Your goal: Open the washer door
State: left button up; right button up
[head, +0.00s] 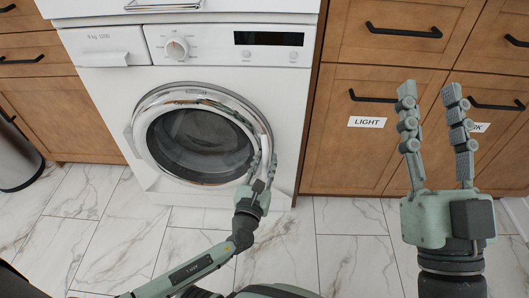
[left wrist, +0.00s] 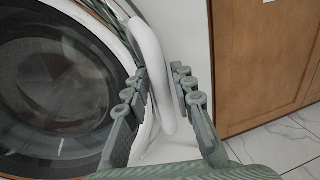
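The washer (head: 110,82) is white, with a round front door (head: 200,140) that has a chrome rim and dark glass. The door looks shut. My left gripper (head: 264,162) is at the door's right edge in the head view. In the left wrist view a pale curved handle (left wrist: 147,45) on the door's edge runs between the two fingers of my left gripper (left wrist: 160,92). The fingers are apart, one on each side of the handle; I cannot tell whether they touch it. My right gripper (head: 430,92) is open and empty, raised in front of the cabinets at the right.
Wooden cabinets (head: 335,150) with black handles and paper labels, one reading "LIGHT" (head: 366,122), stand right of the washer. More wooden cabinets (head: 60,115) and a metal bin (head: 15,150) are at the left. The marble-tiled floor (head: 115,235) before the washer is clear apart from my arm.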

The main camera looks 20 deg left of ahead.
pick_arm(q)
jog(key=shift+w, duration=0.1)
jog(key=shift+c, duration=0.5)
grip_shut()
